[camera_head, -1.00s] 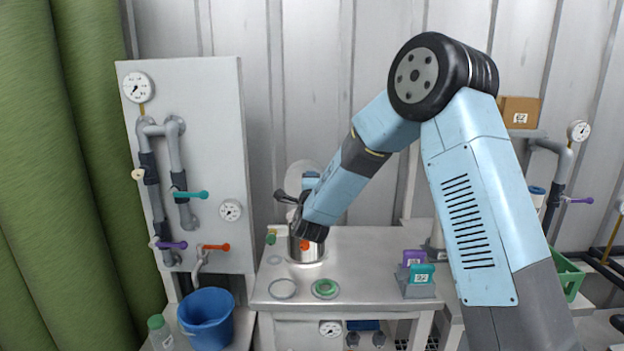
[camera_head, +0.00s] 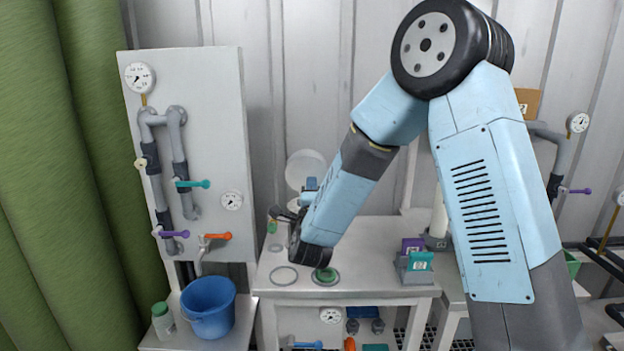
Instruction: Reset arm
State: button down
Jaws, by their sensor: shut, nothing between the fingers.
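My arm reaches down and left from the right side over the metal table (camera_head: 375,240). My gripper (camera_head: 278,213) is small, dark and partly covered by my wrist. It looks shut, with nothing seen in it, and sits above the table's back left part. A pale round disc, like a raised lid (camera_head: 305,166), stands just behind my wrist. The metal vessel on the table is mostly hidden by my wrist.
Left is a panel with gauges, pipes and coloured valves (camera_head: 192,184). A blue bucket (camera_head: 209,306) and a green-capped bottle (camera_head: 162,321) stand below it. Purple and teal blocks (camera_head: 414,255) sit at the table's right. A green curtain (camera_head: 60,180) hangs far left.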

jog(key=s+d+r+n+g+y, duration=0.2)
jog(key=s+d+r+n+g, duration=0.6)
jog(key=d+n, duration=0.35)
jog(key=s+d+n+g+h, duration=0.1)
jog(key=s+d+n+g, duration=0.1)
jog(key=s+d, duration=0.3)
jog(key=s+d+n+g+h, duration=0.1)
jog(key=s+d, duration=0.5)
jog(key=s, duration=0.7)
jog(key=s+d+n+g+h, duration=0.1)
jog(key=s+d+n+g, duration=0.2)
jog(key=s, duration=0.6)
jog(key=d+g, duration=0.1)
jog(key=d, duration=0.1)
jog(key=shift+d+f+g, duration=0.2)
jog(key=shift+d+g, duration=0.2)
